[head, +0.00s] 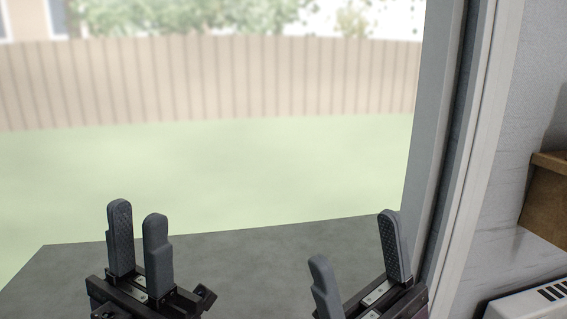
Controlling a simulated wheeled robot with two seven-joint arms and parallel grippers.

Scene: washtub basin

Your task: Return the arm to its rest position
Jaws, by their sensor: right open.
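My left gripper (137,213) points upward at the lower left of the head view. Its two grey fingers stand a little apart with nothing between them. My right gripper (353,240) points upward at the lower middle right. Its fingers are spread wider and hold nothing. Both grippers show in front of a grey flat surface (240,255). The rest of both arms is cut off by the lower edge of the view.
A white and grey upright frame (467,150) stands close to the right gripper's right side. Beyond it are a pale wall (525,110), a wooden piece (548,195) and a white slotted object (530,305). A fence (210,85) and lawn (200,170) lie far behind.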

